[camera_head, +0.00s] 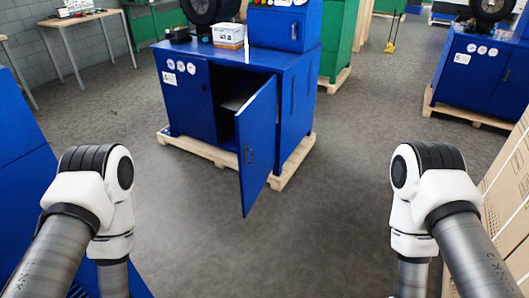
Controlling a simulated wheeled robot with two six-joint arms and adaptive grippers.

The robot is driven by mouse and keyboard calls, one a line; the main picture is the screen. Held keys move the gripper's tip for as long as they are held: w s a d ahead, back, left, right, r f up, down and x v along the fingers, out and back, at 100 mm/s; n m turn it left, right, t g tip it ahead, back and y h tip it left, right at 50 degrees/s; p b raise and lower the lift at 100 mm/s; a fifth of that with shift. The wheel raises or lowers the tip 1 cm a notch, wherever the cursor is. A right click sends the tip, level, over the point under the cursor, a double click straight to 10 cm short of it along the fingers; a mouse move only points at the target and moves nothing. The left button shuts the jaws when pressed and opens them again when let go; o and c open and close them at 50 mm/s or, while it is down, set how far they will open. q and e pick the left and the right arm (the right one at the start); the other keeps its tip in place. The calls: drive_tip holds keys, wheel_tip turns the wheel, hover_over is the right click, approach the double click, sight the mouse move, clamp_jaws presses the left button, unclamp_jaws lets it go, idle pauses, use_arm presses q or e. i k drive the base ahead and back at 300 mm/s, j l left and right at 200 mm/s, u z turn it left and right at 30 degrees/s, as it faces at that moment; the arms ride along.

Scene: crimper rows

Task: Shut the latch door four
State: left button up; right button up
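A blue cabinet (187,99) stands ahead on a wooden pallet, left of the picture's middle. Its blue door (257,150) hangs wide open toward me, with a dark handle on its face. A shelf shows in the dark opening behind the door. A label on the cabinet front is too small to read surely. My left arm comes in at the lower left and my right arm at the lower right, both apart from the door. Neither gripper is in view.
The pallet (283,178) juts out under the cabinet. Grey floor (330,215) is clear before the door. Another blue cabinet (475,75) stands at the right. Cardboard boxes (508,180) are by my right arm, and a blue unit (22,165) is at the left.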

sight(256, 122)
drive_tip(key=i+l+z, duration=0.25)
drive_tip(key=i+l, duration=0.9)
drive_tip(key=l, duration=0.15)
